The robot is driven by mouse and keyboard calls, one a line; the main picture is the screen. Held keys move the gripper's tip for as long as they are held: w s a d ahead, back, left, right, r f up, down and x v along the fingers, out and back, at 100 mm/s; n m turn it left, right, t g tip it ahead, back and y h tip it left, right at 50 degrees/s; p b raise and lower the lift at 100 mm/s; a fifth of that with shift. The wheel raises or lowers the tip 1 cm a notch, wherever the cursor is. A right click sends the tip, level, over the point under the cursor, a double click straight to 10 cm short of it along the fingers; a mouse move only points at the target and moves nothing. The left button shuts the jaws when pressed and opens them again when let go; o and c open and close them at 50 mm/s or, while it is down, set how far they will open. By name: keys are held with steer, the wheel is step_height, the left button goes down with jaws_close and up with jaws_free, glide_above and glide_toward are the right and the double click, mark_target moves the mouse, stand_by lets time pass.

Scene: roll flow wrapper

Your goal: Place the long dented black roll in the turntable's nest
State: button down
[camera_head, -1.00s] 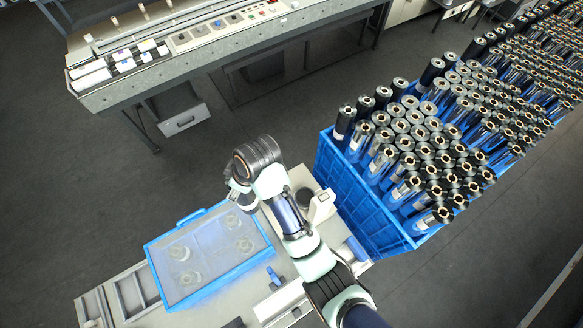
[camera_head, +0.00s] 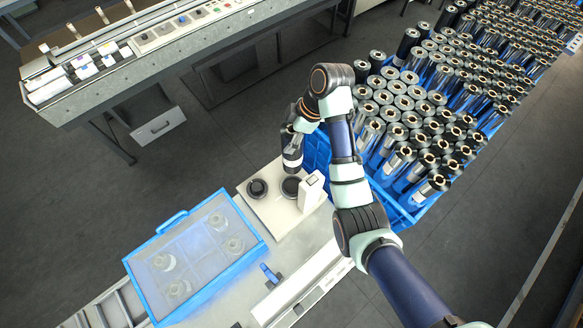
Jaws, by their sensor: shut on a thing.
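My gripper (camera_head: 299,124) is shut on a black roll (camera_head: 292,154). The roll hangs roughly upright below the gripper and shows a pale band; any dent is too small to see. It is above the back edge of a white plate (camera_head: 268,214). On that plate are two dark round fittings, a left one with a raised centre (camera_head: 257,188) and a flat right one (camera_head: 291,187). I cannot tell for sure which is the turntable's nest. The roll appears apart from both, just behind the right one in the picture.
A white upright device (camera_head: 311,191) stands right beside the right fitting. A blue crate (camera_head: 316,151) packed with upright rolls is close to the right. A blue-framed tray (camera_head: 258,252) with several clear round pieces lies front left. A long machine bench (camera_head: 150,65) stands behind, across open floor.

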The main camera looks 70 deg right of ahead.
mark_target(290, 167)
step_height(290, 167, down, 14)
steer(key=b, duration=0.3)
steer(key=shift+b, duration=0.35)
steer(key=shift+f, duration=2.2)
steer(key=shift+f+b, duration=0.2)
steer(key=shift+b, duration=0.1)
steer(key=shift+c, duration=0.9)
jaws_free()
steer(key=shift+r, duration=0.1)
steer(key=v, duration=1.2)
steer(key=shift+p, duration=0.35)
